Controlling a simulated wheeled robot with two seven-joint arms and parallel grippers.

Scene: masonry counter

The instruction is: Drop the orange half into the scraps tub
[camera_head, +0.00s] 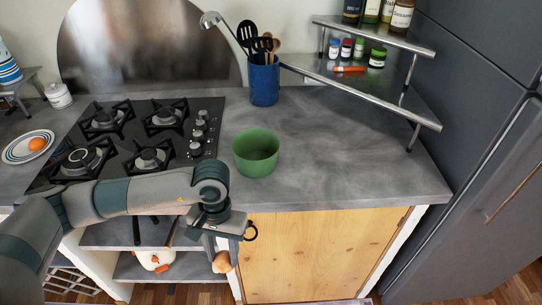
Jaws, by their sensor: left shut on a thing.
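My left gripper (222,247) points down in front of the counter's front edge. It is shut on the orange half (221,263), a small tan-orange rounded thing at its fingertips, below counter height. The fingers partly hide it. The green round tub (256,152), likely the scraps tub, stands open on the counter, right of the hob, above and to the right of the gripper in the picture. Its floor shows no clear contents. My right gripper is not in view.
A black gas hob (130,140) fills the counter's left part. A plate (28,146) with an orange round thing lies at the far left. A blue utensil holder (263,83) stands behind the tub. A metal rack (375,85) is at the right. Counter right of the tub is clear.

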